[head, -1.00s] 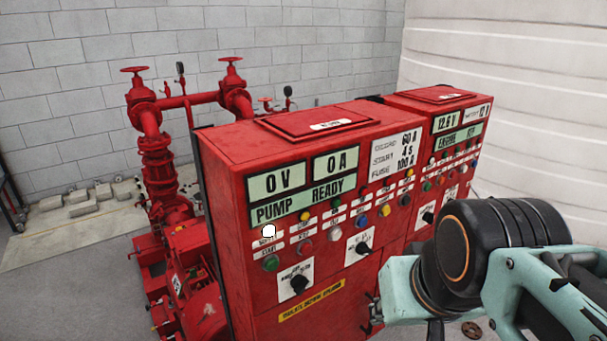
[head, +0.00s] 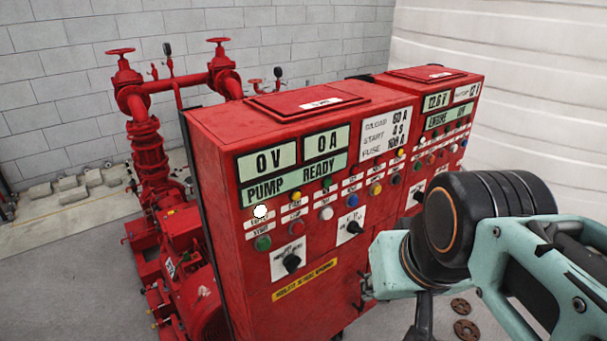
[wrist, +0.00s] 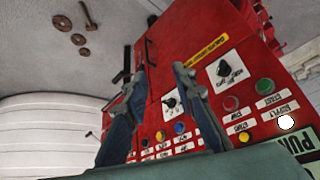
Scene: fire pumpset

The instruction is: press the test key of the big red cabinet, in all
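The big red cabinet (head: 255,215) stands in the middle of the head view, with displays reading 0 V, 0 A and PUMP READY. Below them are rows of small coloured keys and lamps, including a green key (head: 263,243), a blue key (head: 352,200) and a lit white lamp (head: 260,212). The small labels are too blurred to tell which key is the test key. The wrist view shows the panel upside down, with the green key (wrist: 265,86) at right. My gripper (wrist: 157,68) is open and empty, its fingers apart in front of the panel. Contact cannot be told.
A second red cabinet (head: 440,110) stands directly to the right. Black rotary switches (head: 291,263) stick out of the big cabinet's front. Red pump piping (head: 150,150) is at left. A white ribbed tank (head: 530,110) stands behind. Rusty discs (head: 466,329) lie on the floor.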

